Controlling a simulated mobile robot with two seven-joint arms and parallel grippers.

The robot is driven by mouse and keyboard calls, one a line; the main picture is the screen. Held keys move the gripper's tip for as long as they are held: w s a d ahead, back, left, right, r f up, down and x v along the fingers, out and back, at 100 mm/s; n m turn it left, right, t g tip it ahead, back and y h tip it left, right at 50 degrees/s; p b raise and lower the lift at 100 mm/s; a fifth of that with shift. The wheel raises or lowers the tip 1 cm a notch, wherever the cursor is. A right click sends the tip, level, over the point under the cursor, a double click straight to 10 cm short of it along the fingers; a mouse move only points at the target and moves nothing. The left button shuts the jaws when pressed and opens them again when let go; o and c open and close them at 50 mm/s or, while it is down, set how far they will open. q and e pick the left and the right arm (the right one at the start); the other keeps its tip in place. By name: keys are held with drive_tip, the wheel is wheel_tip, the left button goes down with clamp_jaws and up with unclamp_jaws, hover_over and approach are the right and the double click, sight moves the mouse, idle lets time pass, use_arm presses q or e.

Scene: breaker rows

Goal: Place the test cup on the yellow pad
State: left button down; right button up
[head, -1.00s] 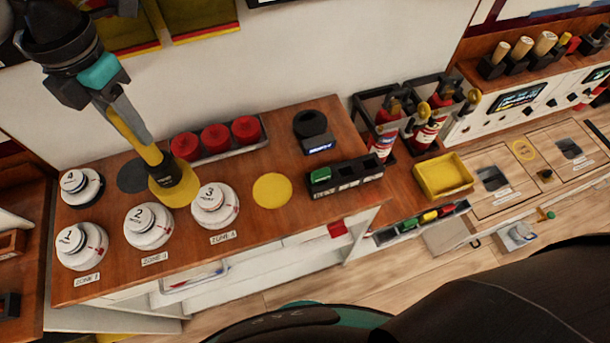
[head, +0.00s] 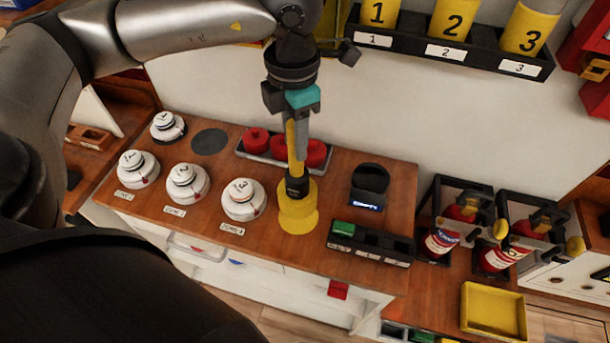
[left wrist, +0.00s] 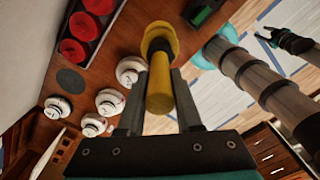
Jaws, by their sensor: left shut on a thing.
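The test cup (head: 298,198) is yellow, on a yellow pole with a dark collar. My left gripper (head: 290,108) is shut on the pole, and the cup hangs below it, nearly upright. The yellow pad (head: 298,226) is a flat disc on the wooden counter, directly under the cup and mostly hidden by it. I cannot tell whether the cup touches the pad. In the left wrist view the cup (left wrist: 160,38) shows beyond the fingers, with the pole between them. What looks like my right gripper (left wrist: 275,38) is small at the upper right there; its jaws are unclear.
White numbered detectors, including number 3 (head: 243,199), stand left of the cup. A tray of red caps (head: 256,141) is behind. A black holder (head: 369,184) and a black switch block (head: 368,243) stand to the right. A dark disc (head: 209,141) lies bare at the back left.

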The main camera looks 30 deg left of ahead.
sight(296, 163)
use_arm(q)
drive_tip(key=shift+f, duration=3.15)
drive_tip(key=shift+f, duration=0.15)
drive_tip(key=c, duration=0.6)
unclamp_jaws()
drive_tip(key=shift+r, duration=0.2)
wheel_tip(296, 163, up, 12)
drive_tip(key=shift+r, duration=0.1)
